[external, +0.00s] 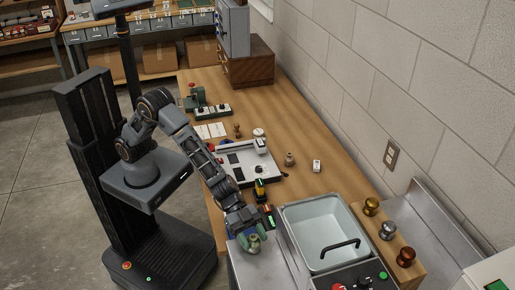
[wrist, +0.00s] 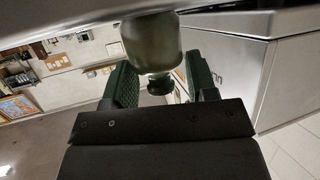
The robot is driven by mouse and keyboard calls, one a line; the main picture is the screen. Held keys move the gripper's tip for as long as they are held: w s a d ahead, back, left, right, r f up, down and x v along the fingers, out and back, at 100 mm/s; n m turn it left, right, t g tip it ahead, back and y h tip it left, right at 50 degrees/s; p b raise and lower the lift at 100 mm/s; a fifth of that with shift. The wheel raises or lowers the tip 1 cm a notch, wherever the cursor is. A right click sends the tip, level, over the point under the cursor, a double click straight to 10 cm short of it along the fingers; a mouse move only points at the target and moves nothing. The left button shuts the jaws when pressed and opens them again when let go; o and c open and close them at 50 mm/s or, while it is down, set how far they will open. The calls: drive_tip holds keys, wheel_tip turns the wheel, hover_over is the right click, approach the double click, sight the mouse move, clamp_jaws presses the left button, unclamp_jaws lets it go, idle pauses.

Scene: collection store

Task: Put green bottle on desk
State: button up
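The green bottle (external: 254,243) stands at the near left edge of the steel sink counter (external: 262,270). In the wrist view the green bottle (wrist: 151,42) appears upside down, its neck pointing toward my gripper. My gripper (external: 252,226) is right at the bottle, partly hiding it. In the wrist view my gripper (wrist: 160,82) has its two green-padded fingers spread, one on each side of the bottle's neck. A gap shows on the right; contact on the left is unclear. The wooden desk (external: 315,188) runs behind the counter along the wall.
A grey tub (external: 325,236) with a black handle sits right of the bottle. A white device (external: 247,163), a small jar (external: 290,159) and a white block (external: 316,166) stand on the desk. Bare wood shows around the jar.

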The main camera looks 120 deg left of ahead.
drive_tip(key=o, duration=0.3)
drive_tip(key=shift+f, duration=0.1)
drive_tip(key=s+a+r+n+g+y, duration=0.1)
drive_tip(key=s+a+r+n+y, duration=0.1)
drive_tip(key=s+a, duration=0.3)
drive_tip(key=s+a+r+n+g+y, duration=0.1)
drive_tip(key=s+a+r+y, duration=0.2)
drive_tip(key=s, duration=0.9)
drive_tip(key=s+a+r+n+g+y, duration=0.2)
drive_tip(key=s+a+y, duration=0.1)
drive_tip(key=s+a, duration=0.5)
drive_tip(key=shift+s+r+n, duration=0.15)
drive_tip(key=shift+r+n, duration=0.15)
drive_tip(key=shift+o, duration=0.5)
drive_tip(key=s+d+f+g+h, duration=0.1)
drive_tip(key=s+g, duration=0.3)
drive_tip(key=s, duration=0.7)
drive_tip(key=shift+d+f, duration=0.15)
drive_tip(key=shift+d, duration=0.55)
